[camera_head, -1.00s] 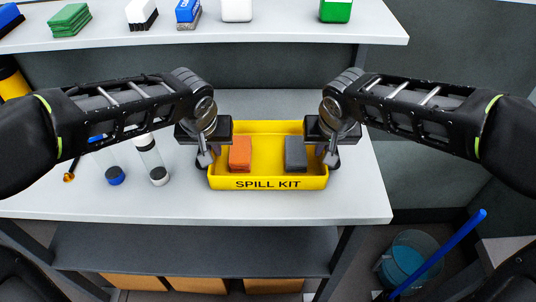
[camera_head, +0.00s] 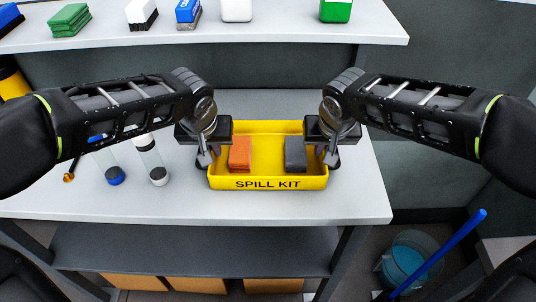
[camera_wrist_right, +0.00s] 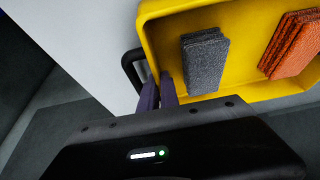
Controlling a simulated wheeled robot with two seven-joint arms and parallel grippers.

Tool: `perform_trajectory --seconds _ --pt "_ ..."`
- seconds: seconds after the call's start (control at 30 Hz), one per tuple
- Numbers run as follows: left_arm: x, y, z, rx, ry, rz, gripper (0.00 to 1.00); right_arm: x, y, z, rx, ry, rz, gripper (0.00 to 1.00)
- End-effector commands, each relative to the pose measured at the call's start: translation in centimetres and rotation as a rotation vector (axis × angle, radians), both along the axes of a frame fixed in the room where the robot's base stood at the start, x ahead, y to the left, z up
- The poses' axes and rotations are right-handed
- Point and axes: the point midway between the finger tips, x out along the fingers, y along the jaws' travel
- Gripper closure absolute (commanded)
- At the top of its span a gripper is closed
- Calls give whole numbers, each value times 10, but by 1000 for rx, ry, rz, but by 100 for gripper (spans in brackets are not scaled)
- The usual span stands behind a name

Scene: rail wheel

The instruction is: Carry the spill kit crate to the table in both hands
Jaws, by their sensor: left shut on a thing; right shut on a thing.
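The yellow spill kit crate (camera_head: 268,184), lettered SPILL KIT on its front wall, is upright over the grey-white table (camera_head: 360,205). I cannot tell whether its base touches the tabletop. An orange block (camera_head: 240,154) and a dark grey block (camera_head: 295,154) are inside. My left gripper (camera_head: 205,158) is shut on the crate's left side, and my right gripper (camera_head: 331,157) is shut on its right side. In the right wrist view, the fingers (camera_wrist_right: 160,92) are at the crate's side by a black handle (camera_wrist_right: 130,65). The exact grip is partly hidden.
Two clear cylinders, one with a blue end (camera_head: 115,176) and one with a grey end (camera_head: 159,176), stand left of the crate. A shelf (camera_head: 280,27) with several items runs behind. A bucket (camera_head: 408,262) with a blue pole (camera_head: 440,252) is on the floor at right.

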Motion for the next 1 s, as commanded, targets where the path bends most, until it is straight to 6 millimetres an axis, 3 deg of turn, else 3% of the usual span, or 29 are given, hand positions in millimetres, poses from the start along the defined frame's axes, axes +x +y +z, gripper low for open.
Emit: perform_trajectory --seconds 0.57,1.0 --pt "1 0 4 -1 -3 0 100 1 0 4 1 -3 0 100" --pt "0 0 43 -1 -2 0 100 1 0 43 1 -2 0 100"
